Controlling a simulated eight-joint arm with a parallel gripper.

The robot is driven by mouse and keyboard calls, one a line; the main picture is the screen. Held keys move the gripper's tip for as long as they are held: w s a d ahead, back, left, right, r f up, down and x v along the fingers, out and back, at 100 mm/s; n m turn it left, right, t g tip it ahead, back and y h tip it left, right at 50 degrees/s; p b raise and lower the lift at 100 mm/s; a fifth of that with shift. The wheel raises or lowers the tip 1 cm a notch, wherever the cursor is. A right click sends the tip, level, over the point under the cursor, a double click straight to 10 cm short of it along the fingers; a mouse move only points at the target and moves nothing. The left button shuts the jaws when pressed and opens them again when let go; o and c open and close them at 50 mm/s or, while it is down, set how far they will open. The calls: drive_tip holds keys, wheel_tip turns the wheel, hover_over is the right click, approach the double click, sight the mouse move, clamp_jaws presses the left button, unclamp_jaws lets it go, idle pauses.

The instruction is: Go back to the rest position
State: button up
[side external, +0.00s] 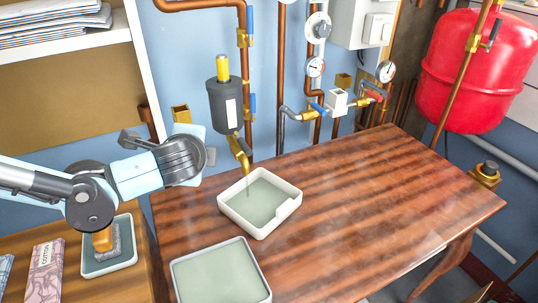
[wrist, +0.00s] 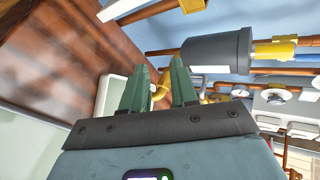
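In the wrist view, my gripper (wrist: 160,77) shows two dark green fingers standing apart. Nothing is held between them. A brass fitting shows behind the gap, and the dark canister (wrist: 215,50) is beyond the fingertips. In the side external view, my arm reaches in from the left and its wrist is above the left end of the wooden table (side external: 370,190). The fingers cannot be made out there; the wrist hides them. The wrist is left of the dark canister (side external: 226,105) and apart from it in the picture.
A white tray (side external: 294,213) stands on the table below the canister's brass outlet. Another tray (side external: 264,262) lies nearer the front. Under my arm, a small tray (side external: 126,262) holds an orange-handled object (side external: 102,240). Pipes and gauges (side external: 315,67) line the wall. The table's right side is clear.

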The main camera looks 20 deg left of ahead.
drive_tip(key=s+a+n+g+h, duration=0.2)
drive_tip(key=s+a+n+h, duration=0.3)
drive_tip(key=s+a+n, duration=0.8)
drive_tip(key=shift+s+a+r+n+g+h, duration=0.25)
drive_tip(key=shift+s+n+g+h, duration=0.1)
drive_tip(key=shift+n, duration=0.35)
